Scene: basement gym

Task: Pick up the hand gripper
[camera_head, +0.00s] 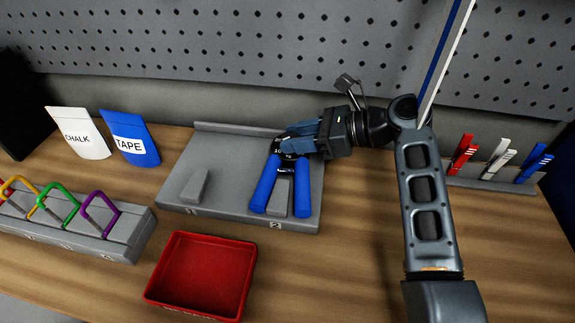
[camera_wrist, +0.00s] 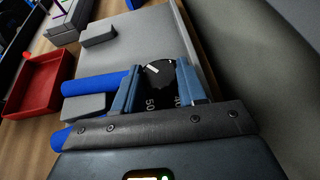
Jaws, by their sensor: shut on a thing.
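The hand gripper (camera_head: 264,188) has two blue handles and a dark top with a dial. It lies over the slot marked 2 on the grey tray (camera_head: 230,160), around a small grey block. My gripper (camera_head: 297,141) is shut on its dark top end, coming in from the right. In the wrist view my gripper's two blue fingers (camera_wrist: 158,92) stand on either side of the dark dial part of the hand gripper (camera_wrist: 158,85). I cannot tell whether the hand gripper is clear of the tray.
A red tray (camera_head: 160,292) stands in front. A grey rack (camera_head: 120,243) with coloured clips is at left. A chalk bag (camera_head: 80,150) and a tape bag (camera_head: 136,155) stand at back left. Red, white and blue items (camera_head: 499,157) stand at right, below the pegboard (camera_head: 230,45).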

